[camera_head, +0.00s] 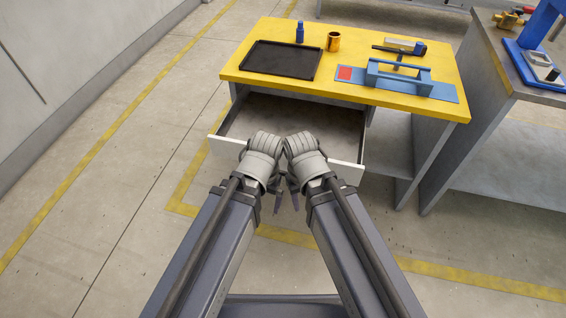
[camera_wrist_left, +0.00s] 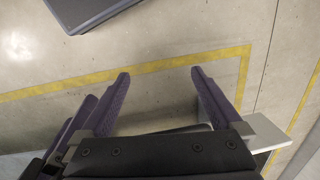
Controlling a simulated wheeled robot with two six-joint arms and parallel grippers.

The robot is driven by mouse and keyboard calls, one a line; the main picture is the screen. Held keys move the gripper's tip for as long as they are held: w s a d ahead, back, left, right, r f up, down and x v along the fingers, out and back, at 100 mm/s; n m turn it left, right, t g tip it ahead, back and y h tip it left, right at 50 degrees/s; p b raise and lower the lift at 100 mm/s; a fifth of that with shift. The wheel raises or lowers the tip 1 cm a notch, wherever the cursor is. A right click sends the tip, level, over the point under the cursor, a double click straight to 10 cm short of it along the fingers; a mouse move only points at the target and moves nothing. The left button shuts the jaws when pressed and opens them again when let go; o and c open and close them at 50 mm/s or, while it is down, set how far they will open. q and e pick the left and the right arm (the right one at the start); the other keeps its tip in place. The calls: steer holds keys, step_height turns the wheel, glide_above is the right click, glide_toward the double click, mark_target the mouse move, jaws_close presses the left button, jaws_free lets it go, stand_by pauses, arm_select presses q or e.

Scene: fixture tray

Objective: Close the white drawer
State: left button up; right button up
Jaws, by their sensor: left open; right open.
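The white drawer (camera_head: 225,146) is pulled out from under the yellow-topped table in the head view. Its pale front panel faces me and its grey inside is empty where visible. Both wrists hang over the middle of the front panel and hide part of it. My left gripper (camera_wrist_left: 162,82) is open and empty in the left wrist view, fingers well apart, with floor beyond them. A pale edge (camera_wrist_left: 266,132), probably the drawer front, shows beside it at the lower right. My right gripper (camera_head: 293,198) points down close beside the left one, open with nothing seen in it. Contact with the drawer cannot be told.
On the yellow tabletop (camera_head: 350,91) stand a black tray (camera_head: 281,60), a blue bottle (camera_head: 300,32), a golden cup (camera_head: 333,41) and a blue fixture (camera_head: 398,78). A grey table (camera_head: 500,75) stands at the right. The floor left of the drawer is clear.

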arm_select(q)
steer(key=c, duration=0.3)
steer(key=shift+w+a, duration=0.15)
steer(key=shift+w, duration=0.1)
steer(key=shift+c, duration=0.8)
steer(key=w+a+r+m+h, duration=0.1)
steer(key=w+a+m, duration=0.2)
steer(key=w+a+r+m+h+p, duration=0.1)
steer(key=w+a+m+h, duration=0.1)
steer(key=w+a+m, duration=0.1)
steer(key=w+a+r+m+t+h+p, duration=0.1)
steer(key=w+a+m, duration=0.1)
steer(key=a, duration=0.1)
steer(key=shift+w+a+r+m+h, duration=0.2)
steer(key=shift+w+m+h, duration=0.2)
steer(key=c, duration=0.9)
steer(key=w+a+r+m+t, duration=0.1)
steer(key=a+m, duration=0.1)
steer(key=a, duration=0.2)
steer(key=w+a+r+m+t+h+p, duration=0.1)
steer(key=w+a+r+m, duration=0.1)
steer(key=a, duration=0.2)
steer(key=w+a+r+m+t+h+p, duration=0.1)
steer(key=w+a+m, duration=0.1)
steer(key=a, duration=0.2)
steer(key=shift+a+r+m, duration=0.1)
steer(key=shift+r+m, duration=0.2)
jaws_close()
steer(key=shift+w+a+r+m+t, duration=0.1)
steer(key=shift+a+m+t, duration=0.2)
